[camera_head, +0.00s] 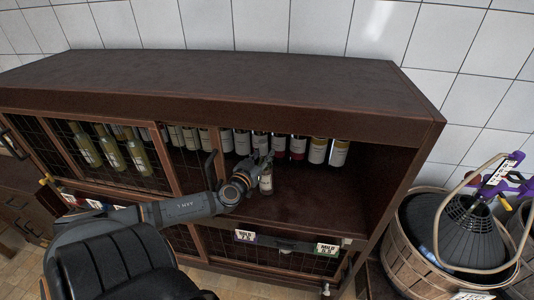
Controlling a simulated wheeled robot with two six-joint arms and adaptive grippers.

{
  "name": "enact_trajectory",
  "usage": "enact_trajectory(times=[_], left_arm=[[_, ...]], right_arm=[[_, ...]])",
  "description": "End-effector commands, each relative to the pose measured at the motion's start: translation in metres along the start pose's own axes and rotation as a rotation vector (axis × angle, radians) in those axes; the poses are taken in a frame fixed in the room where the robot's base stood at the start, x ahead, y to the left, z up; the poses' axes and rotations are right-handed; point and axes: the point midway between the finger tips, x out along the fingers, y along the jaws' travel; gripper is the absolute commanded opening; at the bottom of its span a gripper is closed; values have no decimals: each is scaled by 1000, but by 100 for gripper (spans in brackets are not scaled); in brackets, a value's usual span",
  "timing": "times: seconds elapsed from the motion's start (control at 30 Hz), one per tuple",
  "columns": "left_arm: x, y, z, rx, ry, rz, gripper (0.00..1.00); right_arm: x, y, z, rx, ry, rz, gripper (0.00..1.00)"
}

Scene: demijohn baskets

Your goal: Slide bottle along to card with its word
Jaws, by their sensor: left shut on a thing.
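My left gripper (264,168) is shut on a small bottle (266,184) with a pale label, inside the open right part of the dark wooden cabinet. The gripper hides the bottle's upper part. The bottle looks upright, at or just above the shelf (310,200); I cannot tell whether it touches. A white card (245,235) hangs on the shelf's front edge, below and left of the bottle. A second white card (327,249) is farther right on that edge. Their small print is hard to read. My right gripper is not in view.
A row of bottles (297,147) stands at the back of the shelf. More bottles (112,150) stand behind the wire-mesh doors at left. The shelf's right part is clear. A demijohn basket (425,250) stands right of the cabinet.

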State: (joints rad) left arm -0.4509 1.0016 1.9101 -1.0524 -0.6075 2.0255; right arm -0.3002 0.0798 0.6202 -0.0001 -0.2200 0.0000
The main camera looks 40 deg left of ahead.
Motion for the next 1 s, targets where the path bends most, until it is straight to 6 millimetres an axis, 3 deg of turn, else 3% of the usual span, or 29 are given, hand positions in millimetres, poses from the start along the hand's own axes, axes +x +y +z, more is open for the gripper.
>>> enact_trajectory(times=[1.0], left_arm=[[-6, -22, 3, 7, -7, -4, 0]], right_arm=[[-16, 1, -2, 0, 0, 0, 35]])
